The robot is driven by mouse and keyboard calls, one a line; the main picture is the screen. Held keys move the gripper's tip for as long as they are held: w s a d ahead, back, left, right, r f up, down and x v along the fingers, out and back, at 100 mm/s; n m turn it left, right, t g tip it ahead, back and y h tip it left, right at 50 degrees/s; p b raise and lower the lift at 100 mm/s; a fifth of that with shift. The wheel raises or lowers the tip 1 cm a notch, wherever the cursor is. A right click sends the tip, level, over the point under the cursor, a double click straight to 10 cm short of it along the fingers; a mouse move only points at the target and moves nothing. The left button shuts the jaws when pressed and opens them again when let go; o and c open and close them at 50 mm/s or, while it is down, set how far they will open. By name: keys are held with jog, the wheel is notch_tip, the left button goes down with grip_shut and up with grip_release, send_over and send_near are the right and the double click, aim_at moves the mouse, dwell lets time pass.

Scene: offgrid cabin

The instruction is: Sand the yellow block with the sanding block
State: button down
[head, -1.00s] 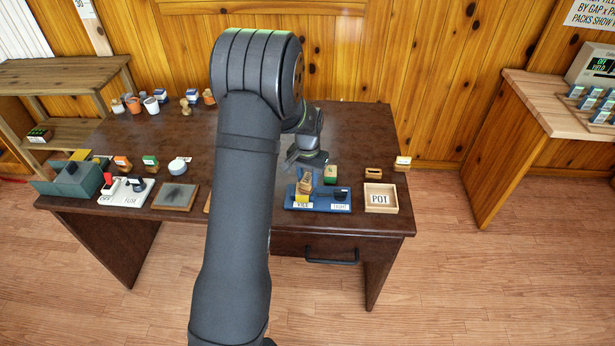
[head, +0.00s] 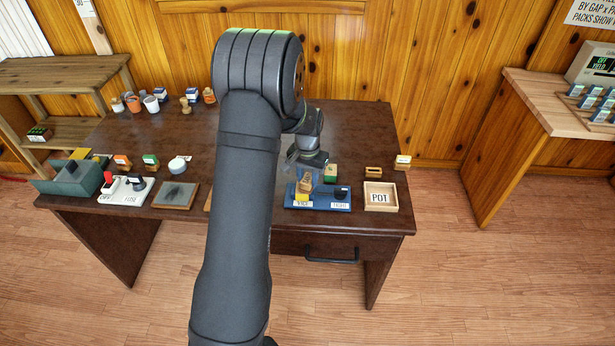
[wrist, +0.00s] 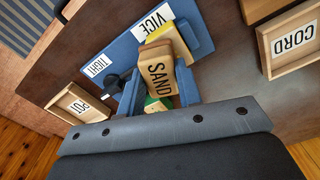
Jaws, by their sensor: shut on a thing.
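My gripper (wrist: 158,88) is shut on the sanding block (wrist: 159,66), a tan block marked SAND; it also shows in the head view (head: 305,183). The yellow block (wrist: 168,32) sits at the vice (wrist: 204,36), near the VICE label, and shows as a small yellow patch in the head view (head: 301,197). The sanding block is over the yellow block and hides much of it. They look in contact or very close; I cannot tell which. The vice has a blue base and a dark handle by the TIGHT label.
A wooden POT tray (head: 380,197) stands right of the vice. A green-faced block (head: 330,172) stands close behind it. A CORD tray (wrist: 293,42) shows in the wrist view. A fuse board (head: 126,191) and a dark-topped pad (head: 175,195) lie to the left. The desk's back right is clear.

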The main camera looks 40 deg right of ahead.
jog(key=shift+w+a, duration=0.1)
jog(key=shift+w, duration=0.05)
jog(key=shift+w+a, duration=0.45)
jog(key=shift+a, duration=0.05)
jog(key=shift+w+a, duration=0.1)
jog(key=shift+w+a, duration=0.4)
jog(key=shift+s, duration=0.1)
jog(key=shift+s+d, duration=0.5)
jog(key=shift+d, duration=0.05)
jog(key=shift+d, duration=0.1)
jog(key=shift+s+d, duration=0.4)
jog(key=shift+s, duration=0.1)
jog(key=shift+w, duration=0.1)
